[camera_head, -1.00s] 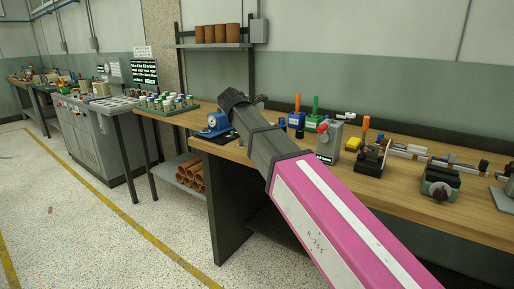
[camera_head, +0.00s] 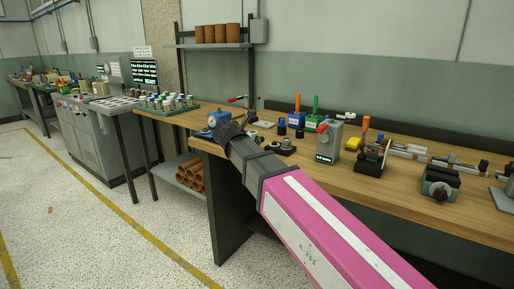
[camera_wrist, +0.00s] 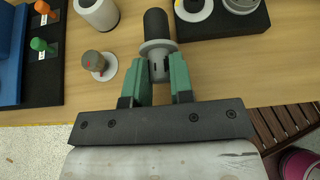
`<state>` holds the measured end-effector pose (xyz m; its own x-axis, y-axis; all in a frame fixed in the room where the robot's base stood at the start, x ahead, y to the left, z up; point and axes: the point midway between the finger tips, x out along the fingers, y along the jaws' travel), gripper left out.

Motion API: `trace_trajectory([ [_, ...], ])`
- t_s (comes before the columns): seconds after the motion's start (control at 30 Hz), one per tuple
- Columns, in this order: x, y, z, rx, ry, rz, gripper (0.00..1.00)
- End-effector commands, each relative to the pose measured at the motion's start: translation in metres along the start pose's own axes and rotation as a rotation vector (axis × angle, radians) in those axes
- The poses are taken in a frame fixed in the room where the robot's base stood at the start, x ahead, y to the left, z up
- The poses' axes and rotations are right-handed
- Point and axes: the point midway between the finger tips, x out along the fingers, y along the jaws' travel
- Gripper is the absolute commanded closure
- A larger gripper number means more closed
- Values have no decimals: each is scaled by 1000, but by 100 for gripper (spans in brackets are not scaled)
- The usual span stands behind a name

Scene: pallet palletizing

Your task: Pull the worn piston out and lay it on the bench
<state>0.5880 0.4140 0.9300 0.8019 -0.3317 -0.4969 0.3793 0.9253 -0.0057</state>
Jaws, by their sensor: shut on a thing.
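In the wrist view, my gripper (camera_wrist: 160,88) has its green fingers closed around the slotted grey end of a part (camera_wrist: 156,28) with a pale flange and a dark cylindrical body. It looks like a piston, but I cannot tell whether it is the worn one. The part is over or on the wooden bench (camera_wrist: 215,68); contact is unclear. In the head view, my gripper (camera_head: 222,132) is low by the bench's front edge, near the blue dial gauge; the held part is hidden or too small to tell there.
A grey stub with a red mark (camera_wrist: 94,62) and a white cylinder (camera_wrist: 97,12) stand to the left of the fingers. A black block with round parts (camera_wrist: 222,22) is at the right. The blue dial gauge (camera_head: 213,120) and grey display box (camera_head: 328,142) stand on the bench.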

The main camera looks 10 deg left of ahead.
Motion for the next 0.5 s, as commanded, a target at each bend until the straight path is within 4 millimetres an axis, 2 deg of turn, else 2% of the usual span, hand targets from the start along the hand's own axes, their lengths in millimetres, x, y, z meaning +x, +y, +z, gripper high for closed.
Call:
trace_trajectory([
  [0.5,2,0,-3,1,1,0,100],
])
